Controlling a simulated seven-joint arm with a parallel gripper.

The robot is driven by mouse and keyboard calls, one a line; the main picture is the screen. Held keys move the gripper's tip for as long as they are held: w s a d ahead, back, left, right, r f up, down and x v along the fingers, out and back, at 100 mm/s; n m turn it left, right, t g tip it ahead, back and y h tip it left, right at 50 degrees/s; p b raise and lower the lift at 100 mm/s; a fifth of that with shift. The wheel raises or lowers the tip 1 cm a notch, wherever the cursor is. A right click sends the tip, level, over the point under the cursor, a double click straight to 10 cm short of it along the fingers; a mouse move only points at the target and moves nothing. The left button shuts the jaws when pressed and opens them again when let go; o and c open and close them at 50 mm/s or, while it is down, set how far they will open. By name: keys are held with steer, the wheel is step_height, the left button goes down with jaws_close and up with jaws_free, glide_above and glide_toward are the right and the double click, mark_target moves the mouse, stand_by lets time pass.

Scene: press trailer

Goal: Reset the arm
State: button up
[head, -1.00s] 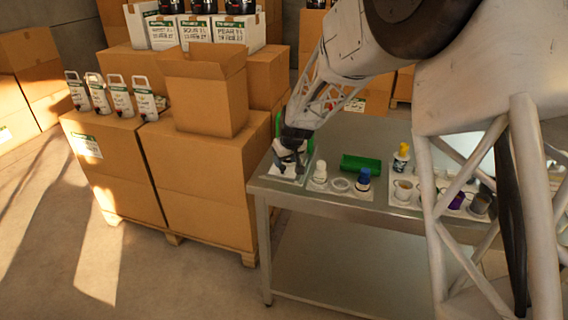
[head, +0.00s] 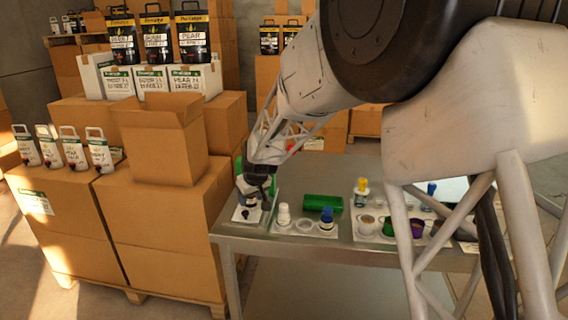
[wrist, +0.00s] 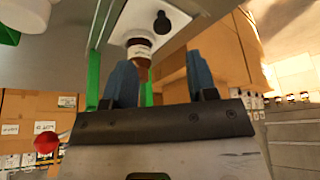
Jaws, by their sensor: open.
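My gripper (head: 254,190) hangs at the end of my arm over the left end of the metal table, at a small station with a white base (head: 241,216) and a green frame. In the wrist view my gripper (wrist: 160,67) is open, its two blue fingers apart. A brown bottle (wrist: 139,50) with a pale label shows between and beyond the fingers. I cannot tell whether a finger touches it. A white plate (wrist: 178,22) with a black knob lies behind it, with green uprights (wrist: 95,75) beside it. My gripper hides part of the station in the head view.
On the metal table (head: 345,258) are a white bottle (head: 283,214), a blue-capped bottle (head: 326,219), a green block (head: 322,203), a yellow-capped bottle (head: 361,191) and several cups, including a purple one (head: 417,228). Stacked cardboard boxes (head: 165,228) stand close on the left.

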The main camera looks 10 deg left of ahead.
steer(key=s+d+r+m+h, duration=0.1)
steer(key=s+d+r, duration=0.3)
steer(key=s+d, duration=0.3)
steer(key=s+d+r+m, duration=0.2)
steer(key=s+d+r, duration=0.25)
steer(key=d, duration=0.55)
steer(key=s+d+r+m+h, duration=0.1)
steer(key=s+d+r, duration=0.3)
steer(key=s+d, duration=0.3)
steer(key=s+d+m, duration=0.2)
steer(key=s+d, duration=0.6)
steer(key=s, duration=0.4)
steer(key=s+d+m+h, duration=0.1)
steer(key=s+d+m, duration=0.2)
steer(key=s+d, duration=0.6)
steer(key=s, duration=0.4)
steer(key=shift+s+d+g, duration=0.15)
steer(key=shift+s+g, duration=0.05)
steer(key=shift+g, duration=0.1)
